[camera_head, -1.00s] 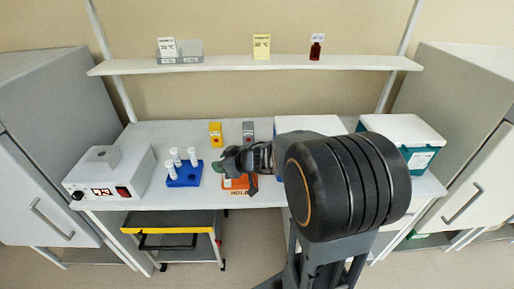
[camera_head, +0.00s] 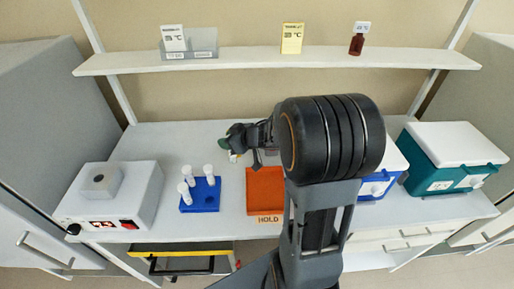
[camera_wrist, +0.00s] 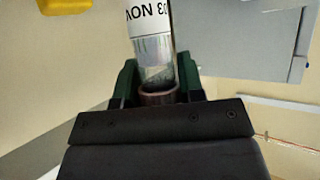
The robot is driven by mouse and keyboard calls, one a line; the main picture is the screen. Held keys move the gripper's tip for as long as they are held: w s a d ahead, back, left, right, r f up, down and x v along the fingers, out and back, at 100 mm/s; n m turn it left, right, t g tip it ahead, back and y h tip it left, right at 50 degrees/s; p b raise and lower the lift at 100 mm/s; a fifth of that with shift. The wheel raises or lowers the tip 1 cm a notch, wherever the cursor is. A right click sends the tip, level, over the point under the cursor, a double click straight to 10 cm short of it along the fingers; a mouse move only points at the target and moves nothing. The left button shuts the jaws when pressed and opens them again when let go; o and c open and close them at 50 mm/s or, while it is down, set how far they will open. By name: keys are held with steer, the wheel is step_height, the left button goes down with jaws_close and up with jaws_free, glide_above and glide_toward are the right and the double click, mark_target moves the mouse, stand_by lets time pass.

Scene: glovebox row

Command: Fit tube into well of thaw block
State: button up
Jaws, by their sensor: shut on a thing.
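My gripper (camera_wrist: 158,92) is shut on a tube (camera_wrist: 155,50) with a clear lower part and a white label reading "03 NOV", upside down in the wrist view. In the head view my gripper (camera_head: 238,142) is over the back of the bench, behind the orange HOLD tray; the tube is mostly hidden there. The thaw block appears to be the white unit (camera_head: 110,205) at the bench's left end, with a red display and a dark round well in its raised top. My gripper is well to the right of it and apart from it.
A blue rack (camera_head: 201,195) with several white-capped tubes stands between the unit and the orange tray (camera_head: 265,190). Blue and teal (camera_head: 455,160) coolers stand at the right. A shelf (camera_head: 280,60) runs above the bench. A yellow-edged cart (camera_head: 180,248) is below.

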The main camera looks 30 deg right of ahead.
steer(key=w+d+f+p, duration=0.1)
steer(key=w+d+f, duration=0.4)
steer(key=d+f, duration=0.4)
step_height(320, 180, down, 2)
steer(key=shift+d+f, duration=0.2)
steer(key=shift+f, duration=0.05)
steer(key=shift+f, duration=0.2)
steer(key=o, duration=0.9)
